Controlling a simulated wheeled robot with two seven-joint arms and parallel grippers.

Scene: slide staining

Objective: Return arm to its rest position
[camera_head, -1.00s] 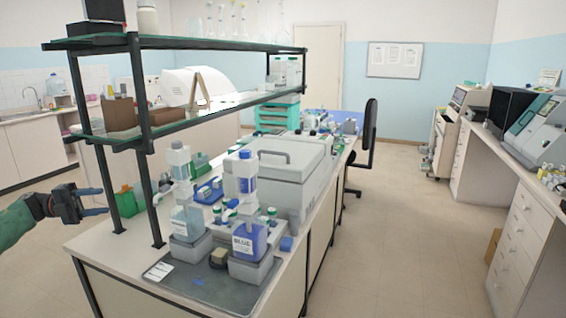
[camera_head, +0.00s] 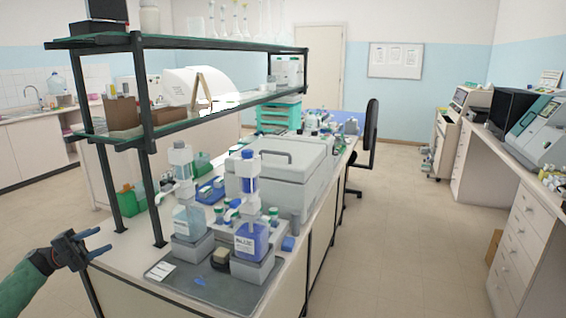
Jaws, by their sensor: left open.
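My left gripper (camera_head: 92,246) is at the lower left, by the bench's left edge. Its two fingers point right and are apart, with nothing between them. My green-sleeved left arm comes in from the lower left corner. On the bench, two dispenser bottles stand in grey holders on a dark tray (camera_head: 215,293): a pale blue one (camera_head: 187,222) and a dark blue one (camera_head: 252,240). The gripper is left of both bottles and clear of them. My right gripper is not in view.
A two-tier shelf with dark posts (camera_head: 151,195) rises between the gripper and the bottles. A grey lidded box (camera_head: 285,170) stands behind the bottles. Green containers (camera_head: 133,197) sit under the shelf. The floor (camera_head: 410,240) to the right is clear.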

